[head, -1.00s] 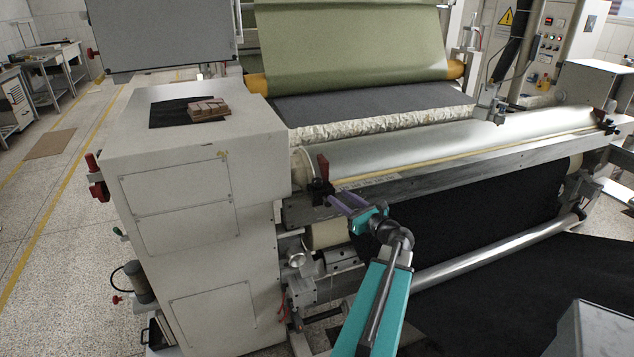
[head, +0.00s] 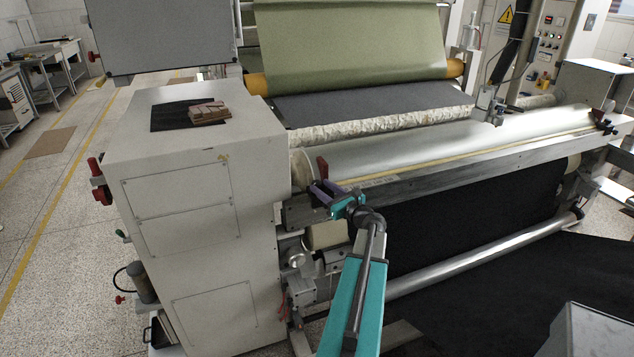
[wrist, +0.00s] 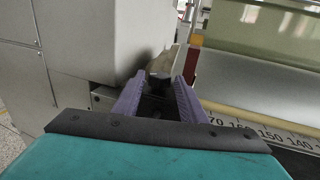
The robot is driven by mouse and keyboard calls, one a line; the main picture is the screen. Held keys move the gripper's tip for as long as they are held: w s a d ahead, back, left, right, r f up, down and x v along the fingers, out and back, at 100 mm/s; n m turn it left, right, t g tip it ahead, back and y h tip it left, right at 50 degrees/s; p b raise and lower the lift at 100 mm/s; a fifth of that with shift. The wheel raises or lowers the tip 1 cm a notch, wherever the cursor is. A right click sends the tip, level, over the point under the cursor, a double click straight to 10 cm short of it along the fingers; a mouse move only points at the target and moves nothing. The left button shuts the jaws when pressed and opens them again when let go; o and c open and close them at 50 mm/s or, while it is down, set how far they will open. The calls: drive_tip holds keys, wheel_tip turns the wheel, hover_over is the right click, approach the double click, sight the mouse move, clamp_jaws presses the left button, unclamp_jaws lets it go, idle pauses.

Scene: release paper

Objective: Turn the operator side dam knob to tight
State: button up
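The side dam at the near left end of the roller shows a red upright plate (head: 323,168), which is also in the wrist view (wrist: 190,66). A small black part that looks like its knob (wrist: 158,82) lies between or just beyond my fingertips in the wrist view. In the head view my fingers hide it. My gripper (head: 319,188) has purple fingers and is at the side dam, just below the red plate. In the wrist view my gripper (wrist: 160,78) has its fingers apart, one on each side of the black part. I cannot tell whether they touch it.
The white machine cabinet (head: 180,190) stands close on the left of my gripper. The long roller (head: 450,140) and a rail with a number scale (wrist: 250,134) run off to the right. Black sheet (head: 460,230) hangs below the rail.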

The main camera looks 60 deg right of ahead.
sight(320, 185)
drive_tip(key=shift+p+x, duration=0.5)
drive_tip(key=shift+x, duration=1.5)
drive_tip(key=c, duration=0.8)
drive_tip(key=shift+d+n+t+y, duration=0.1)
drive_tip(key=shift+n+t+y, duration=0.2)
drive_tip(key=shift+n+y, duration=0.55)
drive_tip(key=shift+y, duration=0.35)
drive_tip(key=o, duration=0.8)
